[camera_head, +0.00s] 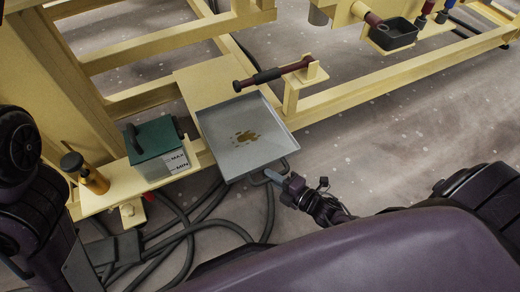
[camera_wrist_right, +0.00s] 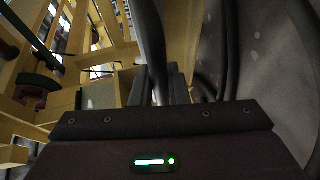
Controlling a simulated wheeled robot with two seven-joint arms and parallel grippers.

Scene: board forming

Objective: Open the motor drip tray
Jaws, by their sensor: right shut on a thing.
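The motor drip tray (camera_head: 222,140) is a shallow grey metal tray with a brown oily stain (camera_head: 246,136) on its floor. It sits by the yellow frame in the middle of the head view. In the right wrist view the dark fingers (camera_wrist_right: 160,88) close around a dark bar that runs upward. My left arm shows at the left of the head view, but its gripper is out of view.
A green-lidded box (camera_head: 155,148) and an orange bottle (camera_head: 94,180) stand on a yellow shelf left of the tray. Dark hoses (camera_head: 205,226) lie below. A dark red rod (camera_head: 272,75) is above the tray. Grey floor (camera_head: 350,150) is clear to the right.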

